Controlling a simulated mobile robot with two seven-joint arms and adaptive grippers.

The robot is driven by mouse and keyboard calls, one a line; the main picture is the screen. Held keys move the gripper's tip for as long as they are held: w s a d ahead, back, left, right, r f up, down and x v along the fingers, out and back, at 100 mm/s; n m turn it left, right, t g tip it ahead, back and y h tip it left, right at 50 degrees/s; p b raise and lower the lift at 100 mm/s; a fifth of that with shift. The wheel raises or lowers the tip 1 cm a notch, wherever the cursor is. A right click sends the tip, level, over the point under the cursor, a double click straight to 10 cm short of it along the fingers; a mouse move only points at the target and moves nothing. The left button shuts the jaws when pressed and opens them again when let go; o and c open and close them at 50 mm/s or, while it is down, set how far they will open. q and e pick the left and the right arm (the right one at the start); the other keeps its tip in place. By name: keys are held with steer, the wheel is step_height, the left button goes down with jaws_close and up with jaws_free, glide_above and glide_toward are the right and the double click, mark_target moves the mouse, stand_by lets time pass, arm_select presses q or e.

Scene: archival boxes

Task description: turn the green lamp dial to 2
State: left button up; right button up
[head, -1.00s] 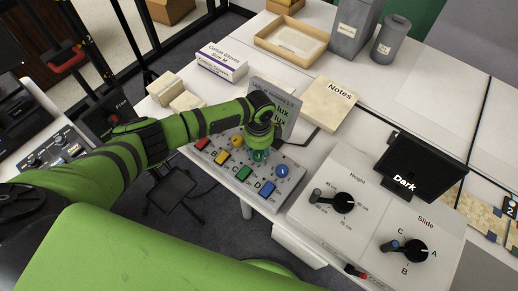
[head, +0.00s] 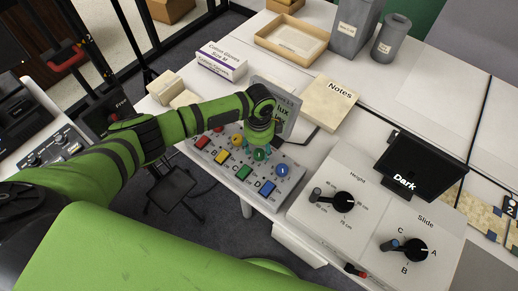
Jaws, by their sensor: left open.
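The green lamp dial (head: 260,154) is a small round knob on the grey lamp panel (head: 288,190), between the yellow dial (head: 237,140) and the blue dial (head: 282,170). Its setting is too small to read. My left gripper (head: 259,146) points down just above the green dial, open; the dial's near face shows below the fingers. I cannot tell whether the fingertips touch it. The lux display (head: 286,105) stands behind the panel, partly hidden by my left gripper and arm. My right gripper is not in view.
Coloured squares, including a green one (head: 243,172), line the panel's front. The red dial (head: 218,127) is partly hidden near my arm. A Notes block (head: 328,102) lies behind, and a console with a Height knob (head: 344,202) and a Slide knob (head: 416,250) stands right.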

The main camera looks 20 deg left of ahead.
mark_target(259, 153)
arm_select(q)
step_height(259, 153, up, 10)
stand_by(0.3)
stand_by(0.4)
